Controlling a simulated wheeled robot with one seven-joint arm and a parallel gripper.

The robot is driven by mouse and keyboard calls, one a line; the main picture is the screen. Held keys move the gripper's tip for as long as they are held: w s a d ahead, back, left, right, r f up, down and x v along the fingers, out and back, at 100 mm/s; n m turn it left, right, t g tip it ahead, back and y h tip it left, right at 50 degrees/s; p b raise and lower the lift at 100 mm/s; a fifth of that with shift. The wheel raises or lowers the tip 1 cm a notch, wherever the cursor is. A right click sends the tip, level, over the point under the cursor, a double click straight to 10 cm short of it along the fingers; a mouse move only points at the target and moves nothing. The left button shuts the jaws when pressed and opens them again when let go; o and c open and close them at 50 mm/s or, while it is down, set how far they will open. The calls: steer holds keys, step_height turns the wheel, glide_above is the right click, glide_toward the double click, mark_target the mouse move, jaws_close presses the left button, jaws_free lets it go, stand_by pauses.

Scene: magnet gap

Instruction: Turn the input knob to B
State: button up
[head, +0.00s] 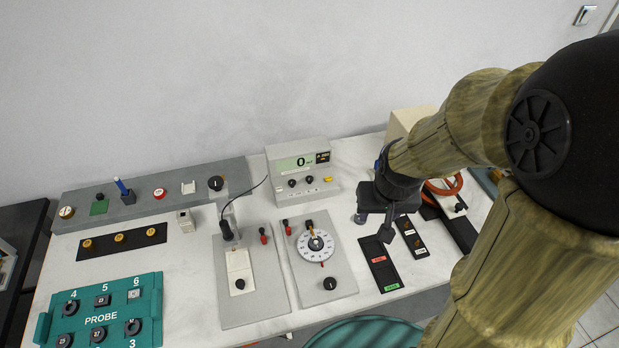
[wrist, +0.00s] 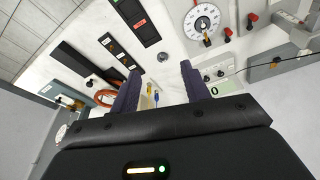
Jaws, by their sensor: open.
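The grey meter box (head: 303,172) stands at the back of the bench and its display reads 0. Two small black knobs, the left one (head: 292,183) and the right one (head: 309,180), sit on its front beside a yellow part (head: 328,179). I cannot read their labels or tell which is the input knob. The meter (wrist: 214,88) also shows in the wrist view, just right of my right finger and partly hidden. My gripper (wrist: 161,70) is open and empty. In the head view my gripper (head: 386,230) hangs right of the meter, apart from it.
A dial panel (head: 316,242) and a probe panel (head: 240,270) lie in front of the meter. A black strip with red and green labels (head: 381,264) lies below my gripper. A long grey control strip (head: 140,203) is at back left, and a teal PROBE tray (head: 100,312) at front left.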

mark_target(309, 178)
steer(key=w+a+f+b, duration=0.1)
steer(key=w+a+f, duration=0.1)
steer(key=w+a, duration=0.3)
steer(key=w+a+f+t+b, duration=0.1)
steer(key=w+a, duration=0.4)
steer(key=w, duration=0.6)
steer(key=w+a+f+m+b, duration=0.1)
steer(key=w+a+f+b, duration=0.1)
steer(key=w+a, duration=0.3)
steer(key=w+f, duration=0.1)
steer(key=w, duration=0.2)
steer(key=shift+w+a+f+t, duration=0.15)
steer(key=shift+a+t, duration=0.05)
steer(key=shift+t, duration=0.2)
steer(key=shift+f+h, duration=0.1)
steer(key=shift+h, duration=0.2)
steer(key=p+x, duration=0.3)
steer(key=x, duration=1.4)
steer(key=shift+f, duration=0.2)
steer(key=c, duration=1)
